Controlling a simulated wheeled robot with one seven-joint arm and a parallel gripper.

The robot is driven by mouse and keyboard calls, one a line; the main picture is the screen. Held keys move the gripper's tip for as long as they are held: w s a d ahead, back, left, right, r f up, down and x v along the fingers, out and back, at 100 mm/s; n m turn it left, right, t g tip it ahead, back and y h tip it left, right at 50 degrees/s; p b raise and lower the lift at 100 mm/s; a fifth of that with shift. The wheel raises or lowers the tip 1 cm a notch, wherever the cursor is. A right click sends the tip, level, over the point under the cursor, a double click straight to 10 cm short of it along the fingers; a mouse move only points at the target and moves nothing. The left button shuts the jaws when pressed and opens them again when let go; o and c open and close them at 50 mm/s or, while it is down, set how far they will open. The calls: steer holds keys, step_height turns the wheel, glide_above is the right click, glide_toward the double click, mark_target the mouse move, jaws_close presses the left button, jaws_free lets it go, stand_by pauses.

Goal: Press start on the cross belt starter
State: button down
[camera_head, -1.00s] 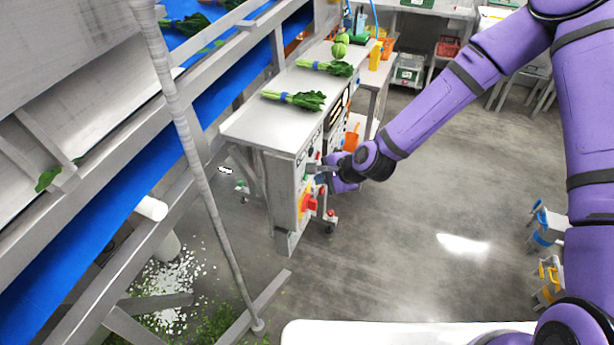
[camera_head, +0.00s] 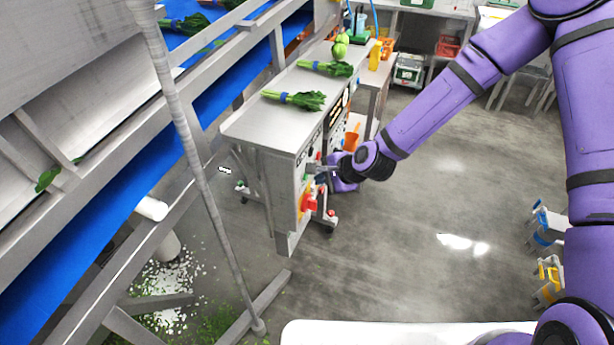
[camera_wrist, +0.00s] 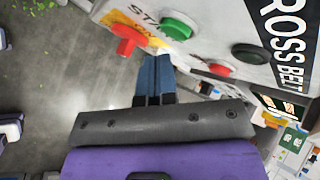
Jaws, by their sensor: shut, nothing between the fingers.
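The cross belt starter (camera_head: 299,192) is a grey box on the end of a metal bench, with coloured controls on its face. In the wrist view, its panel (camera_wrist: 205,48) carries part of a "START" label and "ROSS BELT" lettering. A green button (camera_wrist: 179,25) sits beside the label. A red knob (camera_wrist: 128,39) is to its left, and a red button (camera_wrist: 221,69) and a dark button (camera_wrist: 250,53) are to its right. My gripper (camera_wrist: 155,62) is shut and empty, its blue-grey tips just below the green button in the picture. I cannot tell if they touch the panel.
The bench top (camera_head: 268,120) holds bunches of leafy greens (camera_head: 296,100). A blue conveyor (camera_head: 90,205) and a slanted grey post (camera_head: 195,165) stand at left. The floor (camera_head: 400,260) right of the bench is open. Blue and yellow items (camera_head: 548,225) stand at far right.

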steer(key=shift+w+a, duration=0.1)
steer(key=shift+a, duration=0.1)
stand_by(0.6)
steer(key=shift+a, duration=0.25)
